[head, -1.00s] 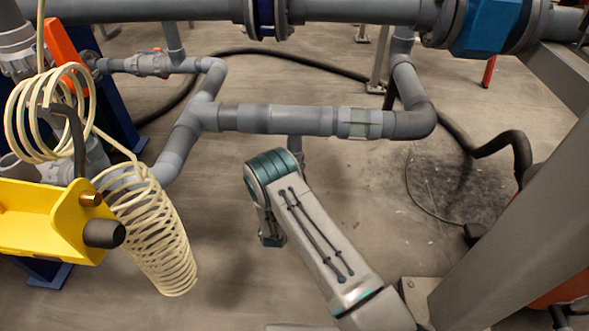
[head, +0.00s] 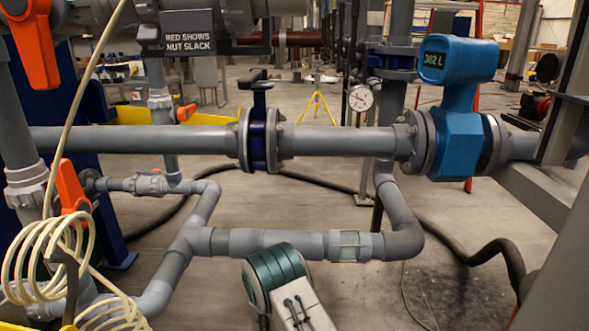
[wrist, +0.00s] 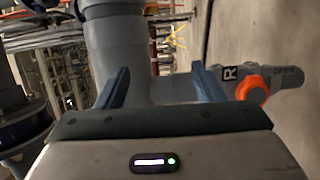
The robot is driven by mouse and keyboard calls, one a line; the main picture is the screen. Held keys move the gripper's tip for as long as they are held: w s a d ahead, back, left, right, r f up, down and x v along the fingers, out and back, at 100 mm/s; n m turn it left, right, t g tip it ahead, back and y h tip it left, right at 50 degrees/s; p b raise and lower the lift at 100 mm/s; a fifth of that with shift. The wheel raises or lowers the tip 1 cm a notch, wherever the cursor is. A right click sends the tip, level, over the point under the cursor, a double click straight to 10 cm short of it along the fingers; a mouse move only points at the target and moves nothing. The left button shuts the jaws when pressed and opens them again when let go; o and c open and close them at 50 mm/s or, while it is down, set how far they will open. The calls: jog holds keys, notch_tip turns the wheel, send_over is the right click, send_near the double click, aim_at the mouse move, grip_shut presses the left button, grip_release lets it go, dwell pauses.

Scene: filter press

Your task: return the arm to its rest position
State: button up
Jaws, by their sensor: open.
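My gripper (wrist: 158,88) shows in the wrist view with its two blue-grey fingers spread apart. It is open. A thick grey pipe (wrist: 112,55) stands beyond and partly between the fingers; I cannot tell how far off it is. In the head view my arm (head: 285,285) rises from the bottom middle, its teal-banded joint in front of the lower grey pipe (head: 270,240). My gripper is hidden in the head view.
An orange-hubbed grey handle (wrist: 252,88) marked "R" and "OPEN" lies right of the fingers. A blue flow meter (head: 458,130), a blue valve (head: 260,130) and a coiled cream hose (head: 50,260) surround the arm. Open floor (head: 330,195) shows behind the pipes.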

jog(key=s+d+r+m+g+h+p, duration=0.25)
jog(key=d+r, duration=0.35)
jog(key=r, duration=0.3)
jog(key=s+d+r+m+g+h+p, duration=0.2)
jog(key=d+r+m+g+h+p, duration=0.15)
jog(key=d+r, duration=0.5)
jog(key=s+d+r+m+g+p, duration=0.2)
jog(key=s+d+r+g, duration=0.15)
jog(key=s+r, duration=0.2)
jog(key=s+d+r+m+g+p, duration=0.1)
jog(key=s+d+r+g+p, duration=0.2)
jog(key=r, duration=0.4)
jog(key=s+r+m+g+y+p, duration=0.35)
jog(key=s+r+y+p, duration=0.2)
jog(key=s+r, duration=0.7)
jog(key=s+a+r+t+y+p, duration=0.1)
jog(key=s+a+r+y+p, duration=0.2)
jog(key=s+r+p, duration=0.1)
jog(key=s+a+r+m+t+y+p, duration=0.1)
jog(key=s+a+r+y+p, duration=0.2)
jog(key=s, duration=0.4)
jog(key=shift+a+r+y+p, duration=0.35)
jog(key=shift+r+y+p, duration=0.15)
jog(key=shift+r, duration=0.35)
